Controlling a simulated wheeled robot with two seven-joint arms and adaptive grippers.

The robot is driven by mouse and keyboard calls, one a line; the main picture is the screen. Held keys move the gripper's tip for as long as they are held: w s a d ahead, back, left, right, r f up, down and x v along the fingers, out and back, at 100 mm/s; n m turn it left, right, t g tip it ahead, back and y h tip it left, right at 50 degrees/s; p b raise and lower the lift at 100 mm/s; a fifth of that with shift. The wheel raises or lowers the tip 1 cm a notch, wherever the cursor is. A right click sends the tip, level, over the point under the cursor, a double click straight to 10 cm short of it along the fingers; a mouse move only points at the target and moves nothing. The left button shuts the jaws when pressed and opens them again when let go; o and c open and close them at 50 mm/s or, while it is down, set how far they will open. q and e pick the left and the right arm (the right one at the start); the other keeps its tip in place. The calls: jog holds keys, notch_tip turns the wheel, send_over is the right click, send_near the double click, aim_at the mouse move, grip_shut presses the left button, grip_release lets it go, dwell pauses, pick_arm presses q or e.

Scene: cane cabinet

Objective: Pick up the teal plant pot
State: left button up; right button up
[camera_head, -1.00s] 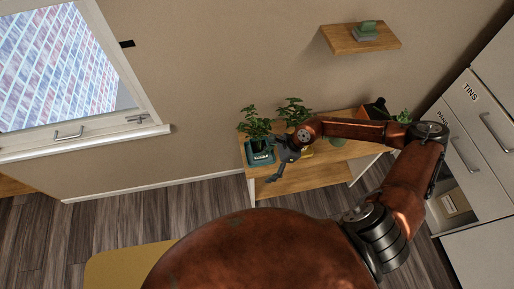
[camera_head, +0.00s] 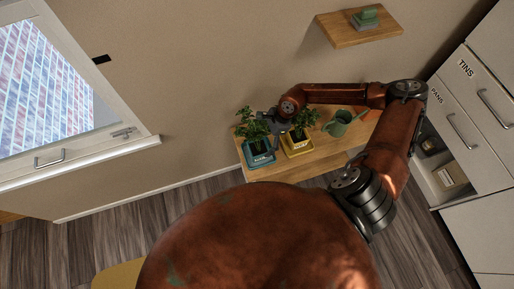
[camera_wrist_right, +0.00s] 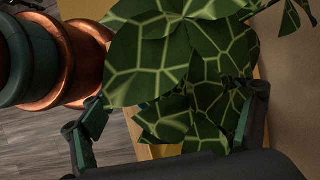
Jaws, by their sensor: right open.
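The teal plant pot (camera_head: 260,159) stands at the left end of the wooden shelf unit in the head view, with a leafy green plant (camera_head: 250,128) in it. My right gripper (camera_head: 273,130) is beside the foliage, above and between the teal pot and the yellow pot. In the right wrist view my right gripper (camera_wrist_right: 170,130) is open, its two fingers apart. Large veined leaves (camera_wrist_right: 175,60) fill the space in front of and between the fingers and hide what is behind. The teal pot is not clearly visible there. My left gripper is not in view.
A yellow pot (camera_head: 298,150) with a plant stands just right of the teal pot. A green watering can (camera_head: 340,126) is farther right on the wooden top (camera_head: 315,161). A wall shelf (camera_head: 350,31) holds small green items. Drawers (camera_head: 462,125) stand at the right.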

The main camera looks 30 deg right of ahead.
aim_at(258, 148)
jog(key=shift+x, duration=0.8)
jog(key=x, duration=0.5)
jog(key=shift+w+d+b, duration=0.1)
jog(key=shift+d+b, duration=0.1)
jog(key=shift+b, duration=0.1)
jog(key=c, duration=1.7)
jog(key=shift+c, duration=0.8)
jog(key=shift+r, duration=0.1)
